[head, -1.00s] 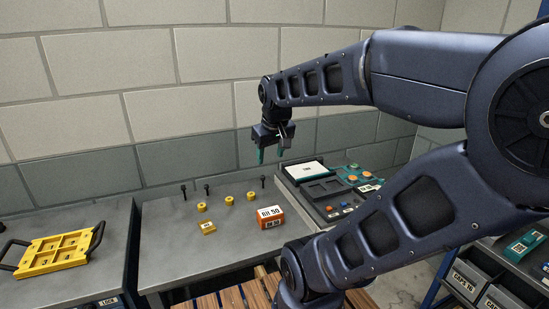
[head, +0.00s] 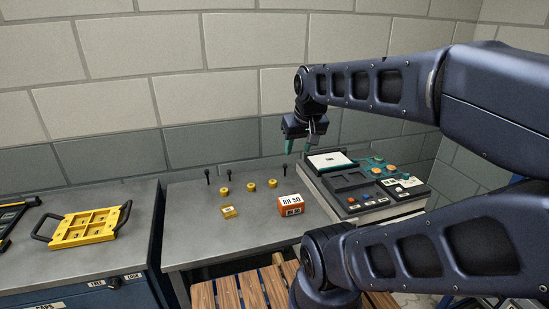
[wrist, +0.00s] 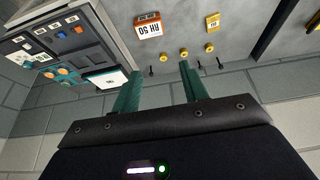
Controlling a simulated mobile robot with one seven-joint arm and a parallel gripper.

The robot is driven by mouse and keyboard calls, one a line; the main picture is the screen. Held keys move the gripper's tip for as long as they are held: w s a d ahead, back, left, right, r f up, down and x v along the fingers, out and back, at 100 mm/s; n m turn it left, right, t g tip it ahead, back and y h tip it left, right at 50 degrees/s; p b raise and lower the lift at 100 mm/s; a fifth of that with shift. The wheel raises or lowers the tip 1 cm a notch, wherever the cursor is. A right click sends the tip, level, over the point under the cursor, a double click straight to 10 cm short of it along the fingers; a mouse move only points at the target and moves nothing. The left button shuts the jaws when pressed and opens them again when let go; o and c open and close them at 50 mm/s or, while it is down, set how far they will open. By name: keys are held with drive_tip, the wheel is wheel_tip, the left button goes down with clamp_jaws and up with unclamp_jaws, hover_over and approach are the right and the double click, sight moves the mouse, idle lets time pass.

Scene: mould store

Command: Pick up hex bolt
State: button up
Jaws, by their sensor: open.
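Three dark bolts stand upright near the back edge of the grey table: a left one (head: 207,176), a middle one (head: 229,175) and a right one (head: 285,170). Which one is the hex bolt I cannot tell; their heads are too small to read. They also show in the wrist view, one apart (wrist: 150,70) and two close together (wrist: 209,63). My gripper (head: 299,147) is open and empty, its teal fingers pointing down above the back of the table, near the right bolt. The fingers also show in the wrist view (wrist: 158,76), apart from every bolt.
Yellow round pieces (head: 250,187) and a small yellow block (head: 229,211) lie in front of the bolts. An orange box (head: 291,206) marked "RH 50" stands to their right. A control panel (head: 350,200) is at right. A yellow tray (head: 88,229) lies on the left bench.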

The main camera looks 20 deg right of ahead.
drive_tip(key=w+d+f+n+h, duration=0.1)
drive_tip(key=w+d+n+h, duration=0.15)
drive_tip(key=w+n, duration=0.5)
drive_tip(key=n+g, duration=0.2)
drive_tip(key=n, duration=1.6)
hover_over(286, 167)
drive_tip(key=s+a, duration=0.1)
drive_tip(key=a, duration=0.2)
wheel_tip(286, 167, down, 21)
drive_tip(key=shift+h, duration=0.55)
drive_tip(key=shift+x, duration=5.25)
drive_tip(key=shift+w+d+r, duration=0.1)
drive_tip(key=shift+d, duration=0.05)
clamp_jaws()
